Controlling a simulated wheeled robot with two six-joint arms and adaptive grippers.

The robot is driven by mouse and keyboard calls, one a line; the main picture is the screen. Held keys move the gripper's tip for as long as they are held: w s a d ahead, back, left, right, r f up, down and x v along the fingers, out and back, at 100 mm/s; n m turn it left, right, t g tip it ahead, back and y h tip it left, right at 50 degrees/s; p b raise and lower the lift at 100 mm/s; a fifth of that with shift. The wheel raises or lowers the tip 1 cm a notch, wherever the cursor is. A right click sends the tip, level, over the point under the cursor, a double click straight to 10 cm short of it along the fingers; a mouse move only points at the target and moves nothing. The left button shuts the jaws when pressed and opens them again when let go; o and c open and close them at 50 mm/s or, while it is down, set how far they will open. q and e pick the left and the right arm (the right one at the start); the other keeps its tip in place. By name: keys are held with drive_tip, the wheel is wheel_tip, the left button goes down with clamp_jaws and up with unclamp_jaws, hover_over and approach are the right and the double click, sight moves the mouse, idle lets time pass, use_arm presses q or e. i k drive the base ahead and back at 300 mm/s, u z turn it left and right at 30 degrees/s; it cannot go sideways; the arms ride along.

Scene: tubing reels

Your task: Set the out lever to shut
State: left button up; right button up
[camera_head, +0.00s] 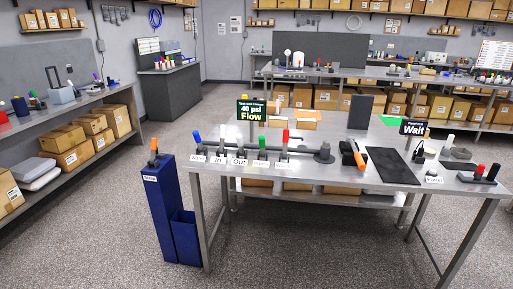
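The out lever (240,141), with a pale handle, stands roughly upright behind the label "Out" (239,161) on the metal table (321,178). It is one of several levers along a dark pipe manifold. Neither of my grippers is in view.
A sign (251,110) behind the levers reads "40 psi Flow". Another sign (413,128) at the right reads "Wait". A blue bin (162,205) with an orange-handled item stands at the table's left end. A black mat (390,167) lies right of the manifold. Floor before the table is clear.

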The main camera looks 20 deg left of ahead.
sight(239, 137)
drive_tip(key=u, duration=0.6)
drive_tip(key=i, duration=0.6)
drive_tip(key=u, duration=0.45)
drive_tip(key=i, duration=0.75)
drive_tip(key=z, duration=0.4)
